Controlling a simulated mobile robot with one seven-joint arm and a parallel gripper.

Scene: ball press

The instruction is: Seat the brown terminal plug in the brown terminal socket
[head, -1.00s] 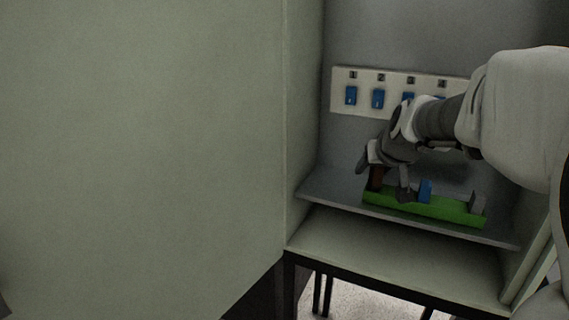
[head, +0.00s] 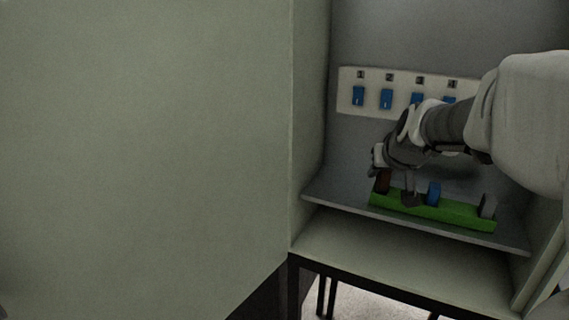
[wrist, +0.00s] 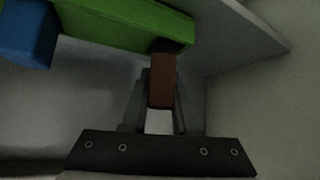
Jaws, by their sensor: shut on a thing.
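The brown plug (head: 383,181) stands at the left end of the green terminal block (head: 440,212). My gripper (head: 378,170) is at that end, and its fingers partly cover the plug. In the wrist view my gripper (wrist: 160,100) is shut on the brown plug (wrist: 161,82), with a finger on each side. The plug's far end meets a dark spot at the end of the green block (wrist: 120,22). I cannot tell how deep it sits, and the brown socket itself is hidden.
A blue plug (head: 433,192) and a grey one (head: 488,206) stand on the block, with a dark piece (head: 411,198) between brown and blue. The block lies on a grey shelf (head: 340,197). A panel of blue switches (head: 386,99) is on the back wall; a cabinet side (head: 309,120) is close left.

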